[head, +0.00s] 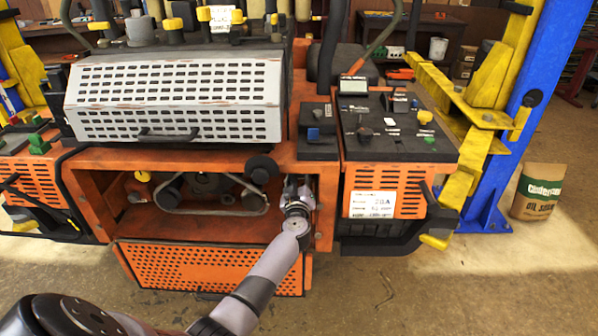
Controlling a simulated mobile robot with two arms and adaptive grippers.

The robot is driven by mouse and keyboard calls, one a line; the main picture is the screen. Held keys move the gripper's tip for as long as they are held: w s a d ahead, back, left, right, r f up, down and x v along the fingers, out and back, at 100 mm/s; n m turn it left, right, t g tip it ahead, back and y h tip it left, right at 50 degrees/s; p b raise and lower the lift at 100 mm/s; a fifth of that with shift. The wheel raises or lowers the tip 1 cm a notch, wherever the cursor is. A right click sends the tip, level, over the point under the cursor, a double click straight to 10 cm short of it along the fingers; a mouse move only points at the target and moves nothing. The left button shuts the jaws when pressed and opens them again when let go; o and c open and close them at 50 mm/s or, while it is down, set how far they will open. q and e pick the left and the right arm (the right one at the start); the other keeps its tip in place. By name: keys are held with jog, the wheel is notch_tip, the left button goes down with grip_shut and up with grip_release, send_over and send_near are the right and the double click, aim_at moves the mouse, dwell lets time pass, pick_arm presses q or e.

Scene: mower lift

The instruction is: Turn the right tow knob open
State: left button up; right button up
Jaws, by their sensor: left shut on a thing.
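The orange mower (215,152) stands in front of me with an open compartment below its white slotted cover. My left gripper (297,188) reaches from below to the right end of this compartment, beside the orange side wall. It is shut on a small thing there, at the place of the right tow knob. The gripper and wrist hide most of that knob, so its turn position cannot be seen. A round black knob (262,168) sits just left of the gripper, apart from it. A small yellow cap (144,176) shows at the compartment's left end. My right gripper is not in view.
The white slotted cover (175,97) overhangs the compartment. A black control panel (395,130) with switches is to the right. A yellow lift arm (470,160) and blue post (530,95) stand further right, near a paper sack (538,192).

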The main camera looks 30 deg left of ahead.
pick_arm(q)
jog(key=n, duration=0.3)
jog(key=shift+p, duration=0.35)
jog(key=n, duration=0.2)
jog(key=shift+f+n, duration=0.1)
jog(key=shift+n, duration=0.2)
jog(key=n, duration=0.5)
jog(key=shift+n, duration=0.7)
jog(key=o, duration=1.2)
